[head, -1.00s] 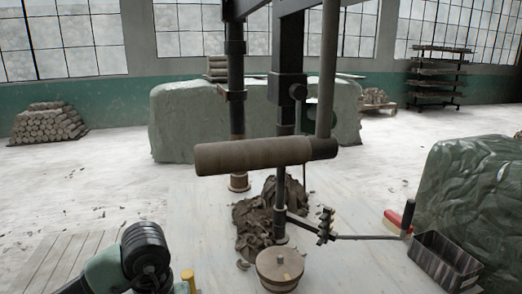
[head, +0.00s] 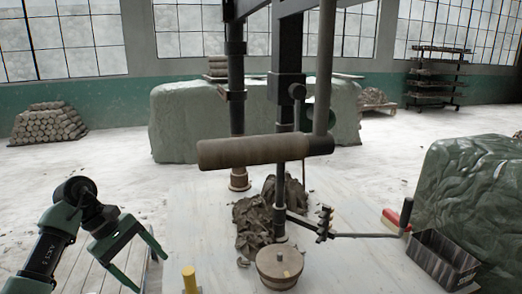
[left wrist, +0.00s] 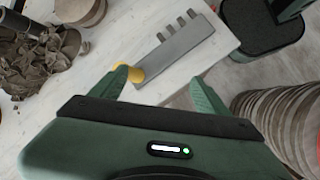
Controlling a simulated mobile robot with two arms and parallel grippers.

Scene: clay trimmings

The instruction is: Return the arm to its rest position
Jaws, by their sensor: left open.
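My left gripper (head: 150,272) is at the lower left of the head view, with its two green fingers apart and nothing between them. The left wrist view also shows the open fingers (left wrist: 160,78) above the light board. A grey toothed tool (left wrist: 172,52) lies on the board beyond the fingertips, and a yellow piece (left wrist: 136,75) shows beside the left finger. I cannot tell whether the finger touches it. In the head view a yellow post-like piece (head: 189,278) is at the bottom edge. My right gripper is not in view.
A clay trimmings heap (head: 255,222) lies around the dark press column. A round wooden block (head: 280,266) stands in front. A long roller (head: 253,151) hangs above. A dark tray (head: 445,262) and a red piece (head: 392,219) are at right. Round stacked slabs (left wrist: 280,120) are near the left wrist.

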